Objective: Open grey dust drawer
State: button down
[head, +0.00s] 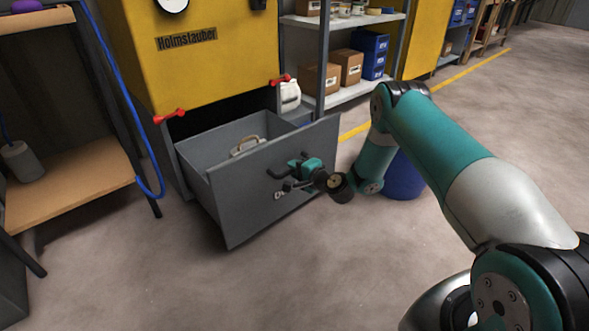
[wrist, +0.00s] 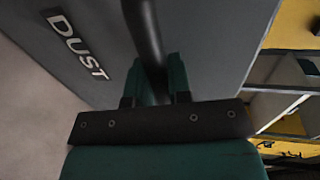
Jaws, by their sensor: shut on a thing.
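The grey dust drawer (head: 263,185) stands pulled out from the bottom of the yellow machine (head: 185,52) in the head view. Its inside shows, with a pale handle-like item (head: 247,144) in it. The drawer front, lettered DUST (wrist: 77,46), fills much of the wrist view. A dark bar handle (wrist: 144,32) runs across that front. My gripper (wrist: 161,80) is shut on this handle, one finger on each side of it. In the head view my gripper (head: 308,170) is at the drawer front and hides part of the handle and lettering.
A workbench (head: 75,184) with a blue hose (head: 122,88) stands left of the drawer. A blue bin (head: 404,178) stands right, behind my arm. A shelf (head: 350,88) with boxes is behind. The floor before the drawer is clear.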

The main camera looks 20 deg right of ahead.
jog(key=c, duration=1.1)
grip_release()
jog(key=p+v, duration=1.7)
jog(key=p, duration=0.7)
jog(key=shift+s+d, duration=0.1)
jog(key=shift+s, duration=0.1)
